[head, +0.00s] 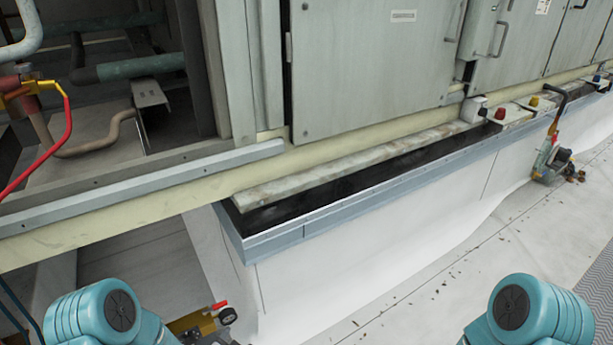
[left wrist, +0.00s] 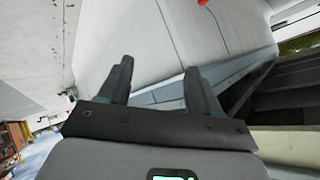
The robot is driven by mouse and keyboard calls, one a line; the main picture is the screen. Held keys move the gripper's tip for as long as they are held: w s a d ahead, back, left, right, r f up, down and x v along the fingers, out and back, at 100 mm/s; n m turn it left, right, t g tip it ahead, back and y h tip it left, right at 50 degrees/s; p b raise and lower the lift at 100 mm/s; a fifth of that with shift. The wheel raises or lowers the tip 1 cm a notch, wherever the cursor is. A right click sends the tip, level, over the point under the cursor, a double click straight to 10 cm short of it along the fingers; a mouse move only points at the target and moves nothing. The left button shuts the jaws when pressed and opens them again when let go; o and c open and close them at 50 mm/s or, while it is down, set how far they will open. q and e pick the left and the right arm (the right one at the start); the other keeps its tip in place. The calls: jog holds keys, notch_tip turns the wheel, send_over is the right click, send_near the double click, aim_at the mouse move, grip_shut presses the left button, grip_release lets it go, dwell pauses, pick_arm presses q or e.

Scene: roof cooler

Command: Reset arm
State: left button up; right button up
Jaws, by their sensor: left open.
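My left gripper (left wrist: 155,82) shows in the left wrist view with its two dark fingers apart and nothing between them. Beyond the fingers are a white wall surface and a blue-grey metal edge; the fingers appear apart from both. In the head view, teal joints of my two arms show at the bottom left and bottom right, but neither gripper is visible there. My right gripper is out of view.
A grey cabinet (head: 370,60) stands above a metal-edged trough (head: 330,210). A red hose (head: 62,130) and pipes are at the left. A tool-like device (head: 550,160) stands at the right. A yellow device (head: 195,322) lies low, beside my left arm. The pale floor (head: 450,280) is mostly clear.

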pick_arm(q)
jog(key=s+d+f+n+g+h, duration=0.1)
jog(key=s+d+n+g, duration=0.15)
jog(key=s, duration=0.45)
jog(key=s+d+f+n+g+h, duration=0.1)
jog(key=s+n+g, duration=0.25)
jog(key=s, duration=0.45)
jog(key=s+d+f+n+g+h, duration=0.1)
jog(key=s+d+f+n+g, duration=0.2)
jog(key=s, duration=0.4)
notch_tip(320, 180, up, 22)
jog(key=g+p, duration=0.1)
jog(key=p, duration=1.9)
jog(key=shift+a+f+n, duration=0.15)
jog(key=shift+a+n, duration=0.1)
jog(key=shift+n, duration=0.15)
jog(key=shift+f, duration=0.1)
jog(key=shift+s, duration=0.1)
